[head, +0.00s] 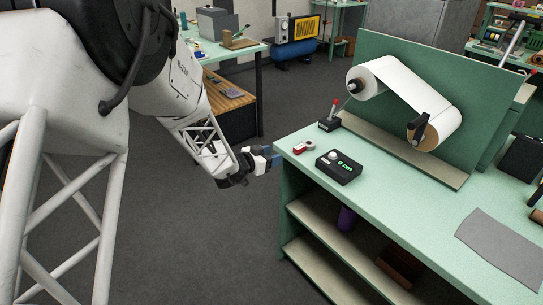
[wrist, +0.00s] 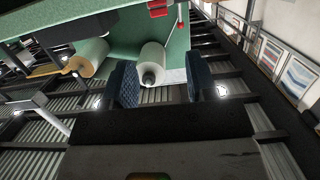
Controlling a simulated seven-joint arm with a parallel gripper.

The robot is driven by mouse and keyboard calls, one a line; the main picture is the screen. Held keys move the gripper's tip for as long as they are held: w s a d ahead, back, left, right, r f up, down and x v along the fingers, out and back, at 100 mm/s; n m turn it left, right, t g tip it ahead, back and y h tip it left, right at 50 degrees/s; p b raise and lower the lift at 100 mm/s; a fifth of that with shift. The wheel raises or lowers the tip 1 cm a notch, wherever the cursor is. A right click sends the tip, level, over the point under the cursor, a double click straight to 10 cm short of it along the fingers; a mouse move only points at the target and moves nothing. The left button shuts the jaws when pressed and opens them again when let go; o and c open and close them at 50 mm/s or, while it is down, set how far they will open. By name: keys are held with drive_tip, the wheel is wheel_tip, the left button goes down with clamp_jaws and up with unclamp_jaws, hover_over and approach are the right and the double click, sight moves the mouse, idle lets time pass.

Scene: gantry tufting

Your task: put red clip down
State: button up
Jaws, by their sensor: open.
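A small red and white piece (head: 304,146), which looks like the red clip, lies on the green table near its left corner; its exact shape is too small to tell. My gripper (head: 267,156) is beside that corner, left of the piece and apart from it. In the wrist view my gripper's two dark blue padded fingers (wrist: 163,88) stand wide apart with nothing held between them. A red thing (wrist: 157,8) shows at the top edge of the wrist view; I cannot tell if it is the clip.
A black box with a green display (head: 338,168) sits right of the red piece. A joystick with a red knob (head: 333,115) stands behind it. A white roll (head: 405,95) hangs on the green upright panel. A grey sheet (head: 500,245) lies on the table's right; the front middle is clear.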

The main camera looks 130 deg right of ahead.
drive_tip(key=shift+o, duration=0.5)
drive_tip(key=shift+s+d, duration=0.1)
drive_tip(key=s+d+r+n+t+h, duration=0.1)
drive_tip(key=s+d+n+t+h, duration=0.1)
drive_tip(key=s+d+t+h, duration=0.5)
drive_tip(key=s+a+r+t+y, duration=0.1)
drive_tip(key=a+t+y, duration=0.1)
drive_tip(key=s+a+r+m+t+y, duration=0.1)
drive_tip(key=s+a+r+t+y, duration=0.1)
drive_tip(key=a+t, duration=0.1)
drive_tip(key=s+a+r+m+t+y, duration=0.1)
drive_tip(key=s+a+t+y, duration=0.1)
drive_tip(key=y, duration=0.1)
drive_tip(key=shift+s+a+r, duration=0.2)
drive_tip(key=shift+a, duration=0.2)
